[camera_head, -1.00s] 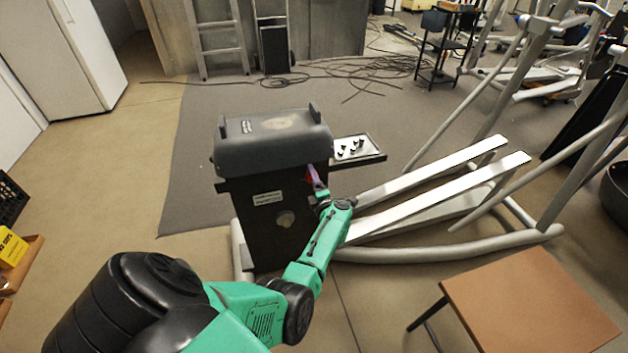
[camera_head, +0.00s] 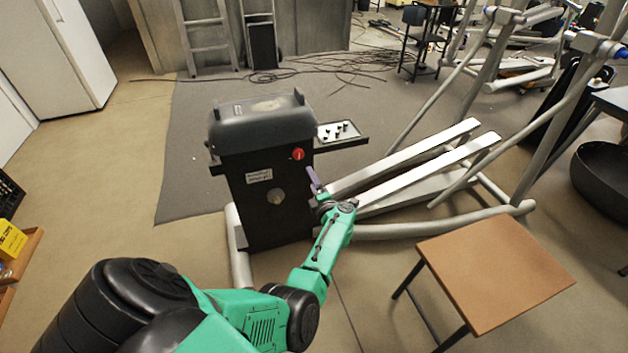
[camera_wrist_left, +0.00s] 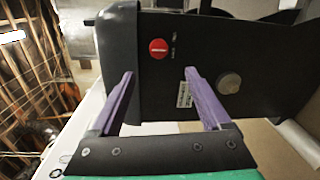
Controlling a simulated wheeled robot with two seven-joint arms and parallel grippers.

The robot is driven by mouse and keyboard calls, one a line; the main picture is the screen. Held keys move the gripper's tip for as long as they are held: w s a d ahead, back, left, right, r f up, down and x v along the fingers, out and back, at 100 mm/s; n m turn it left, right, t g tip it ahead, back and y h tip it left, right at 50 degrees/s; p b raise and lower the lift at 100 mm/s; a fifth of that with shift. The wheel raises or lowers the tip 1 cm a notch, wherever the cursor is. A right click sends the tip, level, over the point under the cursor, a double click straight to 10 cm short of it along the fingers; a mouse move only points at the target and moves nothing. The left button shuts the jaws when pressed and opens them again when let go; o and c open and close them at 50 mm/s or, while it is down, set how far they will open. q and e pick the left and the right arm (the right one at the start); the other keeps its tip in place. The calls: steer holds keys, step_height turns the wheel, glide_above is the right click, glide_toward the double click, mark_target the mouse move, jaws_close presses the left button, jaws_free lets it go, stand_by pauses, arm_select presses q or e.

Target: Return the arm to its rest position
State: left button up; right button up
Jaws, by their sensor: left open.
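My left arm (camera_head: 327,245) is green and black and reaches forward from the bottom left of the head view. Its gripper (camera_head: 314,181) is beside the right edge of the elliptical machine's black housing (camera_head: 257,223). In the left wrist view the two purple fingers of the gripper (camera_wrist_left: 160,95) stand apart with nothing between them. A red knob (camera_head: 298,154) on the housing is uncovered and apart from the gripper. The knob also shows beyond the fingers in the left wrist view (camera_wrist_left: 159,48). My right gripper is not in view.
The machine's white pedal rails (camera_head: 420,160) extend right of the gripper. A small tray with black pieces (camera_head: 345,139) sticks out from the housing. A brown-topped stool (camera_head: 497,272) stands at the lower right. A yellow box (camera_head: 10,241) is at the left edge.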

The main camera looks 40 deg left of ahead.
arm_select(q)
steer(key=s+d+f+m+t+h+p, duration=0.1)
steer(key=s+d+f+m+h+p, duration=0.4)
steer(key=s+f+m, duration=0.5)
steer(key=s+d+f+m+h+p, duration=0.2)
steer(key=s+d+f+m+h, duration=0.5)
steer(key=m, duration=0.5)
steer(key=s+f+m+g+p, duration=0.1)
steer(key=s+f+m+g, duration=0.2)
steer(key=s, duration=0.7)
steer(key=s+d+f+m+g+h+p, duration=0.1)
steer(key=s+f+m+g, duration=0.2)
steer(key=s, duration=0.7)
steer(key=s+f+m+g+h+p, duration=0.1)
steer(key=s+f+m+g, duration=0.2)
steer(key=s, duration=0.6)
steer(key=shift+s+d+f+m+g, duration=0.25)
steer(key=shift+s+f+m+g, duration=0.2)
steer(key=shift+m, duration=0.65)
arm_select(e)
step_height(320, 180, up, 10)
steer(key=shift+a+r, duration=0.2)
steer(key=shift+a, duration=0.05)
